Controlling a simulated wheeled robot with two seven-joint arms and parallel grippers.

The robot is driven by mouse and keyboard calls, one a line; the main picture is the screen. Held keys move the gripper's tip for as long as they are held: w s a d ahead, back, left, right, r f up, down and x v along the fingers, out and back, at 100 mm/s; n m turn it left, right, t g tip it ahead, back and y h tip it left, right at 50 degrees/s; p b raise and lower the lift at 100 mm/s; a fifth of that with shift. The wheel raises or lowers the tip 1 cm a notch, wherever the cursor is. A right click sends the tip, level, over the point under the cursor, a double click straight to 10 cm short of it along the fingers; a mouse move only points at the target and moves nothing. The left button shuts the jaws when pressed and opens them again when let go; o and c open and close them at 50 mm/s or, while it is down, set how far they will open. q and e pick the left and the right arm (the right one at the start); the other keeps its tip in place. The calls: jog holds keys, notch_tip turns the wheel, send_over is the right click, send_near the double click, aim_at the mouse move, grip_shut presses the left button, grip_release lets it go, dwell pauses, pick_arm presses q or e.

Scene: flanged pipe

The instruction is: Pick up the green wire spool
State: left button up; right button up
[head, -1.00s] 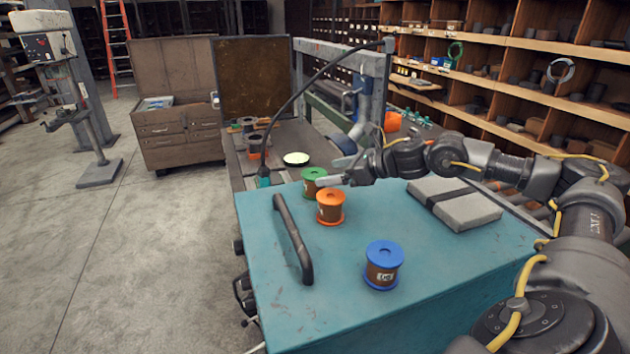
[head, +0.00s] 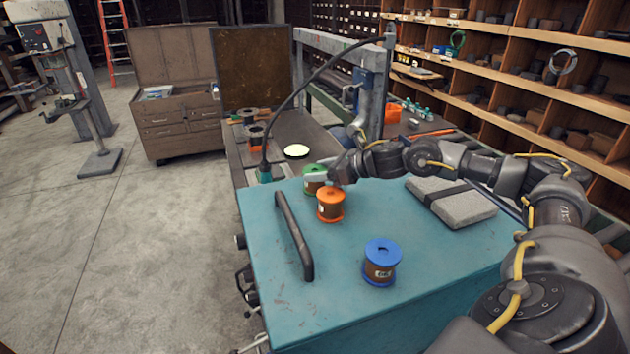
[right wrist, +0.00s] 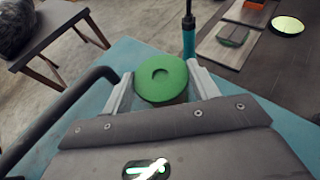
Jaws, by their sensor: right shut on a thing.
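The green wire spool (head: 311,187) stands upright near the far left edge of the teal cabinet top (head: 345,265), partly hidden behind the orange spool and my gripper. My right gripper (head: 318,177) is at the green spool. In the right wrist view the green spool's round top flange (right wrist: 161,80) lies between the two fingers of my right gripper (right wrist: 160,88), which are shut on it. I cannot tell whether it is lifted off the top. My left gripper is not in view.
An orange spool (head: 331,205) stands just in front of the green one. A blue spool (head: 381,262) is nearer the front. A dark bar handle (head: 294,238) lies to the left. A grey block with a dark strap (head: 465,205) sits at the right.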

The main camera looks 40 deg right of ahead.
aim_at(320, 171)
jog(key=shift+r, duration=0.15)
jog(key=shift+r+b, duration=0.3)
jog(key=shift+b, duration=0.1)
notch_tip(320, 171, up, 2)
jog(key=shift+r+b, duration=0.1)
jog(key=shift+b, duration=0.8)
jog(key=s+a+r+b, duration=0.4)
jog(key=s+r, duration=0.6)
jog(key=s, duration=0.3)
jog(key=shift+a, duration=0.7)
